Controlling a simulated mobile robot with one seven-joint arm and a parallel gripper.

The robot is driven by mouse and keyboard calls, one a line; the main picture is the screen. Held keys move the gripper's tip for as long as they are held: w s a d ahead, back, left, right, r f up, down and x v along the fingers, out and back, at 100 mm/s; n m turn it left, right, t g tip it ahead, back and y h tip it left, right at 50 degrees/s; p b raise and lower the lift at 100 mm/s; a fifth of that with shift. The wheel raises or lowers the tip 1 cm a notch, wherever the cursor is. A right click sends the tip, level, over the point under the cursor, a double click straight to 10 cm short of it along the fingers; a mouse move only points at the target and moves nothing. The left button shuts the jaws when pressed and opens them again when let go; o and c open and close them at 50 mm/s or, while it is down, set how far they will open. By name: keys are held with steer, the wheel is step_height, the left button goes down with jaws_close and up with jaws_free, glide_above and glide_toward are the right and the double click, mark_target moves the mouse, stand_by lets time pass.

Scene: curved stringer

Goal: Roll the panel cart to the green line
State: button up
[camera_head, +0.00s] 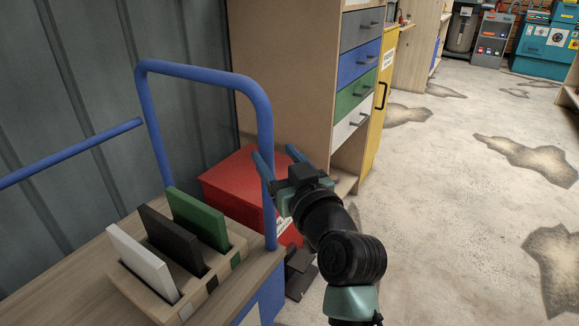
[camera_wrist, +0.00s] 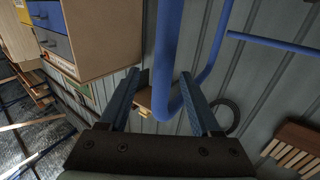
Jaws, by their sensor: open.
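The panel cart has a wooden deck (camera_head: 50,262) and a blue tubular handle (camera_head: 205,73), at the left of the head view. A slotted wooden block on it holds a white panel (camera_head: 142,262), a black panel (camera_head: 172,240) and a green panel (camera_head: 198,218), all leaning. My gripper (camera_head: 278,155) is open at the handle's right post. In the wrist view the blue handle tube (camera_wrist: 168,50) runs between the open fingers of my gripper (camera_wrist: 163,85). Whether either finger touches the tube I cannot tell. No green line shows in either view.
A red box (camera_head: 232,182) stands on the floor behind the handle, beside a wooden drawer cabinet (camera_head: 285,60). A corrugated grey wall (camera_head: 60,110) closes the left side. Open concrete floor (camera_head: 440,220) with brown stains lies to the right.

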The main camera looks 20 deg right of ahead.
steer(key=shift+s+d+p, duration=0.1)
steer(key=shift+s+p, duration=0.2)
steer(key=shift+s, duration=2.5)
steer(key=shift+r, duration=0.1)
